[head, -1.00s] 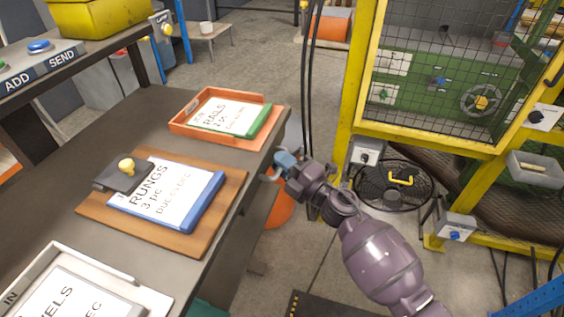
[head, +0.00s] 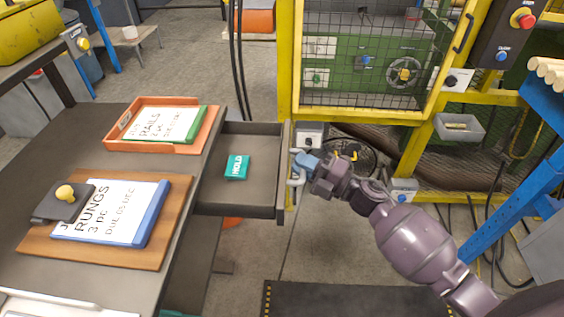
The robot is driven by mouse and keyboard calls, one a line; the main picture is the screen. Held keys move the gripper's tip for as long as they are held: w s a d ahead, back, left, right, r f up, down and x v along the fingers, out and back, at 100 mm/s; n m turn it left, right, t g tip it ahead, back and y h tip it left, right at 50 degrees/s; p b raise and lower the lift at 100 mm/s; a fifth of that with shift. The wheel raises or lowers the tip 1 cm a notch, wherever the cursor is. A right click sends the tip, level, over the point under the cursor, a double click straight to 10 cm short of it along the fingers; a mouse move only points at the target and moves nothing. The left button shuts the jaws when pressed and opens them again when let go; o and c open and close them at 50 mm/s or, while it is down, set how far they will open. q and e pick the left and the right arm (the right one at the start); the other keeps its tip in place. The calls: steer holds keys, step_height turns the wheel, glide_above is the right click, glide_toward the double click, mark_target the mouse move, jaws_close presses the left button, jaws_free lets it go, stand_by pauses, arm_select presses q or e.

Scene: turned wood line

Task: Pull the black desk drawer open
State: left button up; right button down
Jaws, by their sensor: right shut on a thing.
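The black desk drawer (head: 220,187) stands pulled out from the right side of the dark desk (head: 75,135). A teal block marked HOLD (head: 237,167) lies inside it, and the rest of the visible drawer floor is bare. My right gripper (head: 297,165) is at the outer side of the drawer front (head: 284,205), shut on the handle there. The gripper partly hides the handle. My left gripper is not in view.
On the desk lie an orange tray (head: 112,143) with a RAILS card and a wooden board (head: 150,255) with a RUNGS card. A yellow-framed machine cage (head: 288,65) stands behind.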

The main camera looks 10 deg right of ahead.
steer(key=shift+s+d, duration=0.25)
steer(key=shift+d, duration=0.5)
steer(key=c, duration=1.4)
jaws_free()
steer(key=v, duration=1)
steer(key=shift+s+d+f+b, duration=0.15)
steer(key=shift+s+d+b, duration=0.15)
steer(key=shift+b, duration=0.1)
steer(key=shift+d, duration=0.1)
